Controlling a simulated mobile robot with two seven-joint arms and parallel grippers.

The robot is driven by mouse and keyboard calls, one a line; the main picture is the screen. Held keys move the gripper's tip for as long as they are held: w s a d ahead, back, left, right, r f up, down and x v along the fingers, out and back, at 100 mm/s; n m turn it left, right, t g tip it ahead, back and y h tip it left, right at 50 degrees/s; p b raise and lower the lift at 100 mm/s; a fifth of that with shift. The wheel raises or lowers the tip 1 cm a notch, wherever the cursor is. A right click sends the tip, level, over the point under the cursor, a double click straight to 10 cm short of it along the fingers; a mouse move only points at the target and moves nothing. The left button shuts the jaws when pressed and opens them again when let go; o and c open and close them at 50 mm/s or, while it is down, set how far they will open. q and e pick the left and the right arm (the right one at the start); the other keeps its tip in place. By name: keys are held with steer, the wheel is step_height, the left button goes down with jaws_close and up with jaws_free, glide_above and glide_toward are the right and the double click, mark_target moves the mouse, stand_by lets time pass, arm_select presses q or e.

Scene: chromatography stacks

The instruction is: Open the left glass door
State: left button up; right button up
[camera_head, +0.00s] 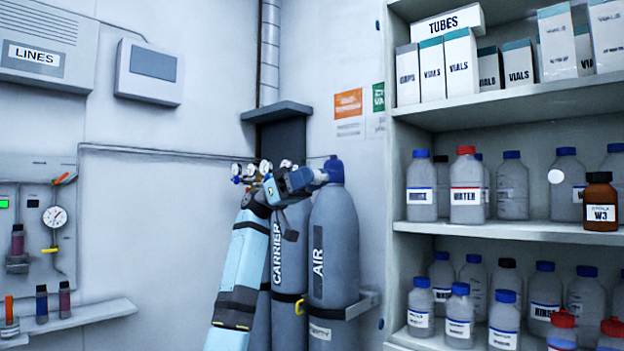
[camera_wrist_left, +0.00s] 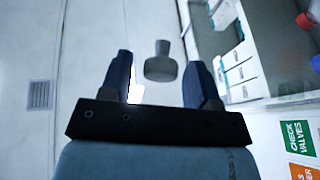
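I cannot make out a glass door in either view. The shelf cabinet (camera_head: 411,239) on the right shows its shelves and contents, with no handle or pane that I can tell. My left gripper (camera_head: 318,178) is raised in front of the gas cylinders, left of the cabinet, and partly blends with the blue cylinder top behind it. In the left wrist view the two fingers of my left gripper (camera_wrist_left: 160,78) stand apart with nothing held between them. A grey rounded object (camera_wrist_left: 160,65) shows beyond the fingers; I cannot tell what it is. My right gripper is out of view.
The AIR cylinder (camera_head: 335,245) and CARRIER cylinder (camera_head: 290,275) stand behind my left arm. Vial boxes (camera_head: 461,62) and capped bottles, including a WATER bottle (camera_head: 466,190), fill the shelves. A wall ledge (camera_head: 95,312) with small vials is at the left.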

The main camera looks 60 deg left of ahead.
arm_select(q)
steer(key=p+v, duration=0.1)
steer(key=v, duration=1.3)
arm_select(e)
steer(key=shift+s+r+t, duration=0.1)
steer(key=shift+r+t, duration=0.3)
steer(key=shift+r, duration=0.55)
arm_select(q)
steer(key=shift+d, duration=0.1)
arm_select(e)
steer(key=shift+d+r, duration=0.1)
